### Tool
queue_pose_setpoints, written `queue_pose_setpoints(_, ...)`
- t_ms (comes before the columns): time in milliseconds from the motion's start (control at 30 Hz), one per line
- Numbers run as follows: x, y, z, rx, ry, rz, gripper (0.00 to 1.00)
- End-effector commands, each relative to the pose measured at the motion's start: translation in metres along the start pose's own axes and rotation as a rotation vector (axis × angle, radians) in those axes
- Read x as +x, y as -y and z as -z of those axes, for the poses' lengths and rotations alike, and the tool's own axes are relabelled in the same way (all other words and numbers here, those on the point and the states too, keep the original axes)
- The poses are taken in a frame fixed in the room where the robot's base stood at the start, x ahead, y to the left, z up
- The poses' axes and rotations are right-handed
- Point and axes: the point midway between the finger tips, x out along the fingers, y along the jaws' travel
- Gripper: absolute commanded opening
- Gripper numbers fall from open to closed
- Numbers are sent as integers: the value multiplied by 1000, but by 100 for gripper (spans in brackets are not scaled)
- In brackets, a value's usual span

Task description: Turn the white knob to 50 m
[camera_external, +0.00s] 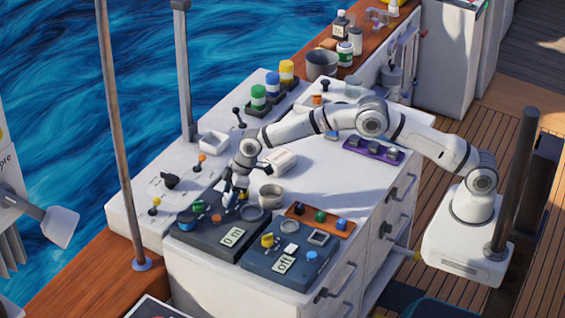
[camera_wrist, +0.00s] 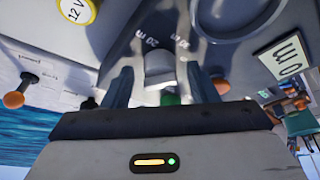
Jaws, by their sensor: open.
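The white knob (camera_wrist: 159,68) shows in the wrist view as a pale block on a dark panel, between the two fingers of my gripper (camera_wrist: 158,85). The fingers are open, one on each side of it; I cannot tell whether either touches it. Small white scale marks, one reading 20 m, lie beside the knob. A white display (camera_wrist: 286,64) on the panel reads 0 m. In the external view my gripper (camera_external: 232,196) points down at the left dark panel (camera_external: 205,240), and the knob is hidden or too small to make out. The display (camera_external: 232,237) shows there too.
A grey pot (camera_external: 270,194) stands just right. A second dark panel (camera_external: 285,277) reads off. The white countertop behind has free room.

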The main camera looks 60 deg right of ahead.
Motion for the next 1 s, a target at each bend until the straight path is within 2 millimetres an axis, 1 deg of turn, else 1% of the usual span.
queue_pose_setpoints(167,0,0,0,0,0,0,53)
queue_pose_setpoints(200,0,0,0,0,0,0,51)
queue_pose_setpoints(700,0,0,0,0,0,0,10)
queue_pose_setpoints(867,0,0,0,17,0,-7,10)
queue_pose_setpoints(1000,2,1,0,92,0,-39,10)
